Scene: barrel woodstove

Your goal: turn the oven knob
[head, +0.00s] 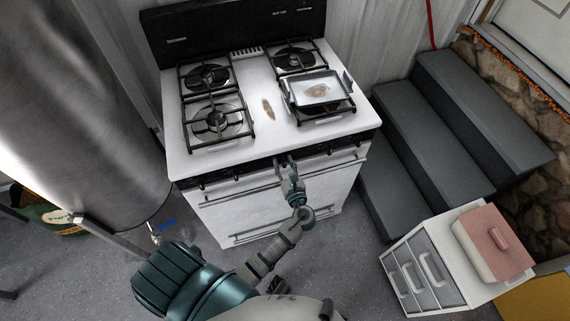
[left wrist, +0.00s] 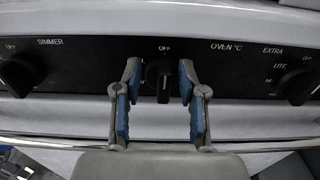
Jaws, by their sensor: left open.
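The oven knob (left wrist: 158,82) is black and sits on the stove's black front panel, under an "OFF" mark and left of the "OVEN °C" label in the left wrist view. My left gripper (left wrist: 160,72) is open, with one blue-padded finger on each side of the knob. Small gaps show between the pads and the knob. In the head view my left gripper (head: 286,162) is at the front panel of the white stove (head: 250,90) and hides the knob. My right gripper is not in view.
Other knobs flank it: the simmer knob (left wrist: 20,74) and one at the right (left wrist: 299,86). The oven door handle (head: 240,194) runs below the panel. A pan (head: 298,102) sits on a burner. Grey steps (head: 420,140) and a drawer unit (head: 415,268) stand at right, a metal barrel (head: 80,100) at left.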

